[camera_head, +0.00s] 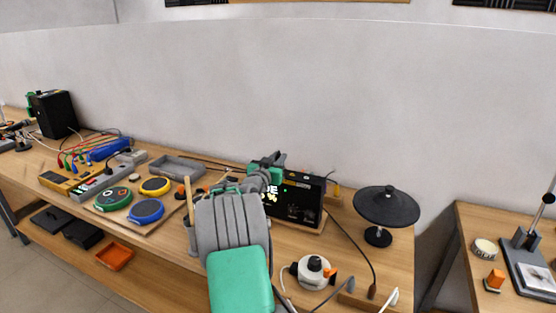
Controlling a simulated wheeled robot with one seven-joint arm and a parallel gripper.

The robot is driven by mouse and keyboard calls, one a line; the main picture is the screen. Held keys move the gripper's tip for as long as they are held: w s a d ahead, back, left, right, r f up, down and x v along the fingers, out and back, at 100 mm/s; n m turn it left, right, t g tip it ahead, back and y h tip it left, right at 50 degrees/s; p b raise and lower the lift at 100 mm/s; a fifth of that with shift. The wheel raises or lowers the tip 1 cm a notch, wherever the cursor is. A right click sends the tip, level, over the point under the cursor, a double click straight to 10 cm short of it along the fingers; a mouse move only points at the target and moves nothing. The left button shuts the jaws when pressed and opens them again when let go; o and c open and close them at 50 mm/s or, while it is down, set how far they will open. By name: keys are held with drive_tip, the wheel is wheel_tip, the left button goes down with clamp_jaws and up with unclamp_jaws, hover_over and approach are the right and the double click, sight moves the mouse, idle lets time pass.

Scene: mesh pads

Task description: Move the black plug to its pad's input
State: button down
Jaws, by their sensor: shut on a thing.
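My arm reaches away from me towards the back of the bench. The dark end of my gripper (272,161) is in front of and above the left part of a black box. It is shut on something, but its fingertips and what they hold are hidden. I cannot make out the black plug for certain. Coloured round pads lie at the left: green (114,199), blue (146,211) and yellow (156,186). A black round pad (387,203) stands on a short stem at the right. Their inputs are too small to make out.
The black box (304,200) with lit markings stands behind my arm. A dark cable (354,244) runs from near it to the front edge. A white round device (314,272) with a black knob sits in front. A grey tray (177,168) lies left. A gap separates the right-hand table.

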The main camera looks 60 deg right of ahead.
drive_tip(key=shift+f+b, duration=1.05)
drive_tip(key=c, duration=1.3)
unclamp_jaws()
drive_tip(key=shift+r, duration=0.1)
drive_tip(key=shift+o, duration=0.2)
drive_tip(key=s+a+b, duration=0.1)
drive_tip(key=a, duration=0.6)
drive_tip(key=shift+s+a+b, duration=0.2)
drive_tip(key=shift+a+b, duration=0.1)
drive_tip(key=shift+a, duration=0.05)
